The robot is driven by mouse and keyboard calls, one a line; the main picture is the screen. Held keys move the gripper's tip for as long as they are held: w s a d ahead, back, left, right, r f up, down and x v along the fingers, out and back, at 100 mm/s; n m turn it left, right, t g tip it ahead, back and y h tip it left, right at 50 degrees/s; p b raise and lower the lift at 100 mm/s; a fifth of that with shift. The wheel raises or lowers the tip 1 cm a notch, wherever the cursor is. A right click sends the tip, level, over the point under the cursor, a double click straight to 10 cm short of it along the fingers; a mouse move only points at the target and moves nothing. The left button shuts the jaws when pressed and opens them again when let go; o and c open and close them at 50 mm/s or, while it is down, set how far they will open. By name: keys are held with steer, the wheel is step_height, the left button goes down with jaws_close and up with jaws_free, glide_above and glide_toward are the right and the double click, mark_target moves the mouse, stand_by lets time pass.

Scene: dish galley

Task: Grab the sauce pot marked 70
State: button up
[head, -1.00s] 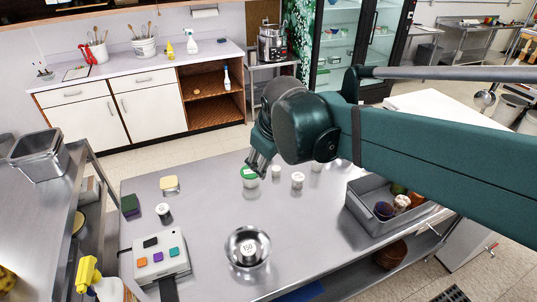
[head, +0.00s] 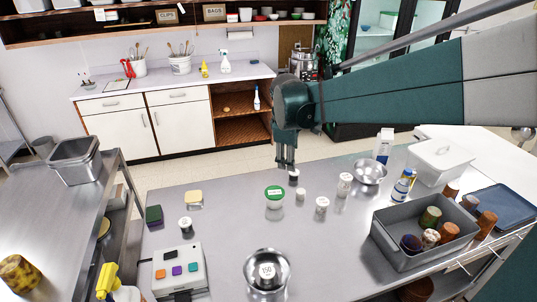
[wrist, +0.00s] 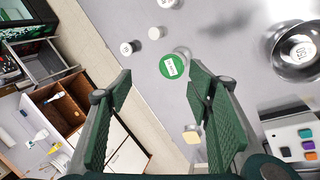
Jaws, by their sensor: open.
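Several small sauce pots stand on the steel table (head: 225,265): a dark one (head: 293,178) just below my gripper in the head view, a white one (head: 300,194), a white-lidded one (head: 321,206), and one at the left (head: 185,224). No 70 is legible on any of them. A pot (head: 267,271) in a steel bowl (head: 254,283) seems to read 150. My gripper (head: 285,165) is open and empty above the table's far edge.
A green-lidded tub (head: 274,192) stands beside the pots and close to the right finger in the wrist view. A grey bin (head: 404,262) of jars, a shaker (head: 345,183), a steel bowl (head: 370,170) and a carton (head: 384,146) stand at the right. The table's left middle is mostly clear.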

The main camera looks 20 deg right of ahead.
steer(key=w+d+f+n+g+h, duration=0.1)
steer(key=w+d+f+n, duration=0.1)
steer(key=w+f, duration=0.35)
steer(key=w+d+f+n+g, duration=0.1)
steer(key=w+d+f+n, duration=0.2)
steer(key=w, duration=0.5)
steer(key=n+g+h, duration=0.1)
steer(key=n, duration=0.3)
glide_above(291, 173)
steer(key=a, duration=0.1)
step_height(291, 173, down, 15)
steer(key=shift+r, duration=0.2)
steer(key=shift+b+x, duration=0.3)
steer(key=shift+x, duration=0.95)
steer(key=shift+x, duration=2.65)
steer(key=c, duration=1)
